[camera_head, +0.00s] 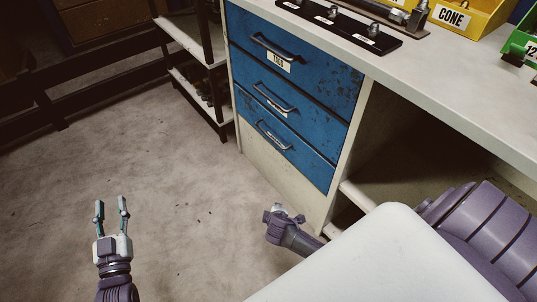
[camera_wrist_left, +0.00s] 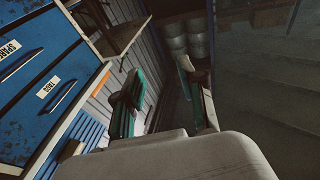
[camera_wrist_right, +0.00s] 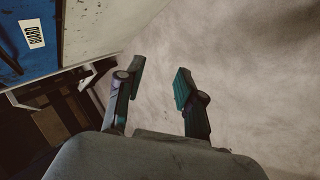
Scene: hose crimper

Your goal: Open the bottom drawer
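The bottom drawer (camera_head: 310,163) is the lowest of three blue drawers in the cabinet under the bench, seen in the head view. Its front sits flush, shut, with a metal bar handle (camera_head: 274,136) and a label partly behind the handle. My left gripper (camera_head: 111,205) is open and empty over the floor, left of and apart from the cabinet. My right gripper (camera_head: 285,212) is low in front of the cabinet, below the bottom drawer and off its handle. The right wrist view shows its fingers (camera_wrist_right: 157,85) apart and empty, with a blue labelled front (camera_wrist_right: 25,40) at upper left.
The middle drawer (camera_head: 300,108) and top drawer (camera_head: 310,65) are shut above. The benchtop (camera_head: 440,85) carries a black holder (camera_head: 335,25) and a yellow bin (camera_head: 455,18). A shelf rack (camera_head: 190,40) stands left of the cabinet. The floor (camera_head: 150,150) in front is clear.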

